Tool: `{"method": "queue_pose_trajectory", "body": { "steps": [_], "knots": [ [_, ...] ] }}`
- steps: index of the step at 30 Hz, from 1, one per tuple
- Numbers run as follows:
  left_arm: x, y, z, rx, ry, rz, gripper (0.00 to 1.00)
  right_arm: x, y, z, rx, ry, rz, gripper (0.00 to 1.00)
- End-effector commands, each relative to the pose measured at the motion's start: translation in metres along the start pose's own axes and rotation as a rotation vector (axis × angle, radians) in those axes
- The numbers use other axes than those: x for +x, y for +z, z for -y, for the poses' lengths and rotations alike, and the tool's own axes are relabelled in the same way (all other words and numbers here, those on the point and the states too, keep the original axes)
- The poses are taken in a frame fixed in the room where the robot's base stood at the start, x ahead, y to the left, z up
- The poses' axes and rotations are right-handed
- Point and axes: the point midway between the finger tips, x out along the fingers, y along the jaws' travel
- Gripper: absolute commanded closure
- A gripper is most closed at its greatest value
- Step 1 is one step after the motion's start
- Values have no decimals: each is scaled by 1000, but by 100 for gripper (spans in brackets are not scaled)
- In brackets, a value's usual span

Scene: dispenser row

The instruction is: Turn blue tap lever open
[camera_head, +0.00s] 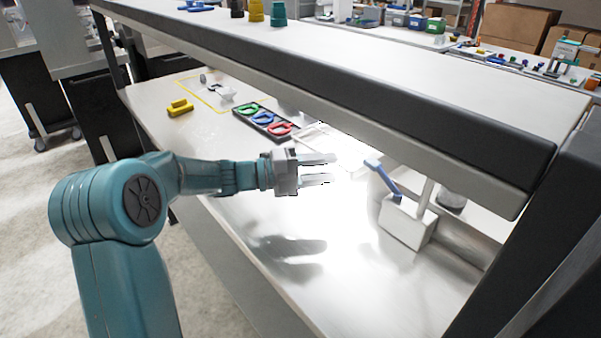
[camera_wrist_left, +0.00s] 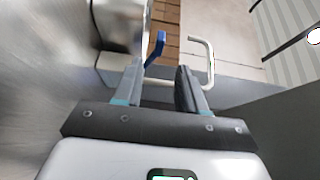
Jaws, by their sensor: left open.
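The blue tap lever (camera_head: 383,178) slants up and to the left from a white box-shaped dispenser base (camera_head: 407,222) on the metal counter, under the overhead shelf. In the left wrist view the blue lever (camera_wrist_left: 155,48) shows ahead, between the fingers and nearer the left one. My left gripper (camera_head: 332,169) is open and empty, held above the counter to the left of the lever and apart from it. Its two fingers also show in the left wrist view (camera_wrist_left: 160,88). My right gripper is in neither view.
A white overhead shelf (camera_head: 370,72) with a dark front edge runs above the counter. A dark tray with green, blue and red rings (camera_head: 263,121) and a yellow block (camera_head: 179,107) lie farther back. The front counter (camera_head: 300,255) is clear.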

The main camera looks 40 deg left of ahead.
Motion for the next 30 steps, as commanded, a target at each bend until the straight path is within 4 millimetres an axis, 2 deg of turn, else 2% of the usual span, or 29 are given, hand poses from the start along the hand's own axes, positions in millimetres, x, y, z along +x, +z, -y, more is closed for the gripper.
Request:
{"method": "queue_pose_trajectory", "body": {
  "steps": [1, 3, 7, 12, 19, 22, 23, 26, 30],
  "knots": [
    [-13, 1, -1, 1, 1, 5, 60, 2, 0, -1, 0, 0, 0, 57],
    [-27, 1, -1, 1, 1, 4, 60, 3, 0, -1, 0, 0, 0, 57],
    [-45, 1, -1, 0, 1, 2, 60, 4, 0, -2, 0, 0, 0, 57],
    [-54, 0, 0, -1, 0, 0, 60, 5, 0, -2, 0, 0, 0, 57],
    [-54, 0, 0, 0, 0, -1, 60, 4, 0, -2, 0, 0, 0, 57],
    [-54, -2, 2, -29, -3, 7, 92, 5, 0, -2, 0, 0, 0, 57],
    [-53, -3, 3, -61, -6, 16, 100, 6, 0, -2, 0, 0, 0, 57],
    [-51, -14, 8, -282, -31, 72, 100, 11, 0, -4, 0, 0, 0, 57],
    [-51, -37, 13, -772, -110, 181, 100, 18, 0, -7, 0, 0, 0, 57]
  ]
}}
